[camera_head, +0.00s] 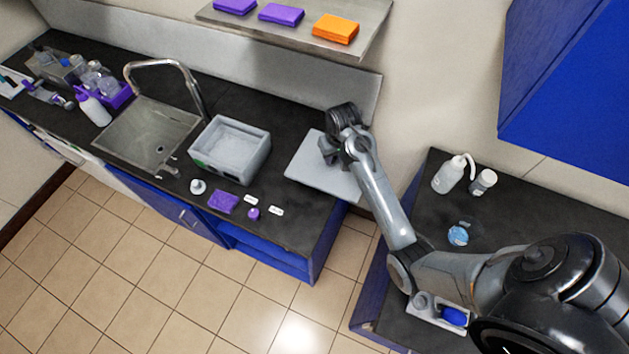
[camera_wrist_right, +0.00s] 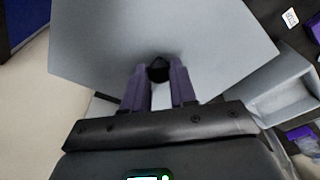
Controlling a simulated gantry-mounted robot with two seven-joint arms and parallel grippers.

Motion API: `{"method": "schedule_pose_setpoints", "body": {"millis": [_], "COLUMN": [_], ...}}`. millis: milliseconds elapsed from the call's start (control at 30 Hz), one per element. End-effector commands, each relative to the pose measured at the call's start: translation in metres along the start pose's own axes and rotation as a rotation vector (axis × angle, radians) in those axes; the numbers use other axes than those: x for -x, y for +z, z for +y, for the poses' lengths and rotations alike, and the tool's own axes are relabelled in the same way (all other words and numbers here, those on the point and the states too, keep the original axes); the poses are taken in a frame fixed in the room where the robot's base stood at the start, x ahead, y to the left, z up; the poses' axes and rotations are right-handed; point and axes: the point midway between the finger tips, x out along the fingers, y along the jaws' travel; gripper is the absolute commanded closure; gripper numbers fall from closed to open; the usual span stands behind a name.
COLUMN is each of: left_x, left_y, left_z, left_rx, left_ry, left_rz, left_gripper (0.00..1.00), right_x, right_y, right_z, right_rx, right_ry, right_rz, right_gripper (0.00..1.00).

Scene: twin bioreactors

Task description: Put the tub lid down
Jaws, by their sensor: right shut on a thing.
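The tub lid (camera_head: 308,171) is a flat light-grey plate over the right end of the dark counter, to the right of the open grey tub (camera_head: 241,165). Its right part reaches past the counter's end. I cannot tell whether it touches the counter. My right gripper (camera_head: 331,152) is above the lid. In the right wrist view the right gripper (camera_wrist_right: 159,82) has its purple-grey fingers shut on the lid's black knob, and the lid (camera_wrist_right: 205,40) spreads wide beyond them. The tub's edge (camera_wrist_right: 283,93) shows at the right there. My left gripper is not in view.
A sink (camera_head: 150,135) with a tall tap lies left of the tub. Small items, including a purple cloth (camera_head: 223,202) and a white cap (camera_head: 197,186), lie in front of the tub. A second counter at the right holds a wash bottle (camera_head: 449,176). A shelf (camera_head: 290,32) is above.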

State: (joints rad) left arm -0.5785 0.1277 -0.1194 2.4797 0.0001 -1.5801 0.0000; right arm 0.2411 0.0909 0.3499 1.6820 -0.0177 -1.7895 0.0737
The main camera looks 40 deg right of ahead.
Motion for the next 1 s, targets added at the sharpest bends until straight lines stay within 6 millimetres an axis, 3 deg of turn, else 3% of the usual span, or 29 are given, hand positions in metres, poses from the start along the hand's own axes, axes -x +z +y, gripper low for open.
{"method": "schedule_pose_setpoints", "body": {"millis": [167, 700, 1000], "left_x": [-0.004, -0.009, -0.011], "left_y": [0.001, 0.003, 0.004], "left_z": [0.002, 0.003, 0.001], "left_rx": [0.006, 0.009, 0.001], "left_ry": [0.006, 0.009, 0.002], "left_rz": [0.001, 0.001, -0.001], "left_gripper": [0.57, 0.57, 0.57], "right_x": [-0.014, -0.079, -0.093], "right_y": [0.000, -0.049, -0.053], "right_z": [-0.004, -0.079, -0.088], "right_rx": [0.011, 0.010, 0.010], "right_ry": [0.001, 0.001, 0.002], "right_rz": [0.000, 0.001, 0.000], "right_gripper": [1.00, 1.00, 1.00]}}
